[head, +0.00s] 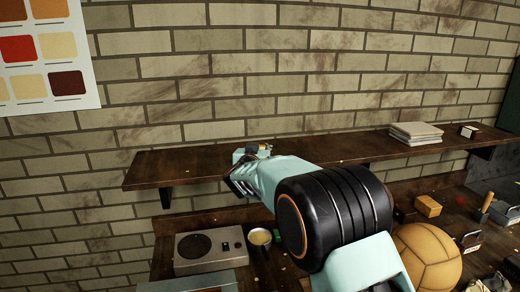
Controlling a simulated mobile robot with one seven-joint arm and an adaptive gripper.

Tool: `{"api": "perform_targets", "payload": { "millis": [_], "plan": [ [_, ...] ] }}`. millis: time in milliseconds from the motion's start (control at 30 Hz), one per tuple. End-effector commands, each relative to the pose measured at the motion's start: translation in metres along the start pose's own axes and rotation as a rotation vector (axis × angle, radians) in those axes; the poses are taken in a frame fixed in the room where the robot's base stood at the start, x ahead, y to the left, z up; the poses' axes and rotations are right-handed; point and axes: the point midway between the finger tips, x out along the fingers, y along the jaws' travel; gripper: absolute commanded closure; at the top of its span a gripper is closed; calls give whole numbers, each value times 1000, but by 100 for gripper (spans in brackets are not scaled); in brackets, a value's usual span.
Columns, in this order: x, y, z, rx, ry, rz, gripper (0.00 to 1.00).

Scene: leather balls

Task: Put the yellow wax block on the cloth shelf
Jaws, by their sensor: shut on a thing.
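The wall shelf (345,147) is a long dark wooden board, with folded beige cloths (415,131) toward its right. My arm reaches up from the lower right, and my gripper (238,178) is at the shelf's left part, overlapping its front edge in the head view. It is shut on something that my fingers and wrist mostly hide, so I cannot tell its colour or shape. A yellow-brown block (428,206) lies on the workbench below, right of my arm. I cannot tell if it is the yellow wax block.
A small white-and-dark box (468,131) stands on the shelf right of the cloths. On the bench are a grey radio-like box (208,250), a cup (260,238) and a large tan leather ball (428,254). The shelf between my gripper and the cloths looks mostly clear.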

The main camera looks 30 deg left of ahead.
Motion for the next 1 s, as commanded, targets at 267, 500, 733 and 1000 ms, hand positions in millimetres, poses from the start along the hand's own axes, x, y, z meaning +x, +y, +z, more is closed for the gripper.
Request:
{"api": "perform_targets", "payload": {
  "millis": [267,500,733,1000],
  "plan": [
    [0,0,4,0,-1,0,61],
    [0,0,3,0,0,0,52],
    [-3,-1,-1,0,0,-1,52],
    [-41,-1,0,0,0,-3,52]
  ]
}}
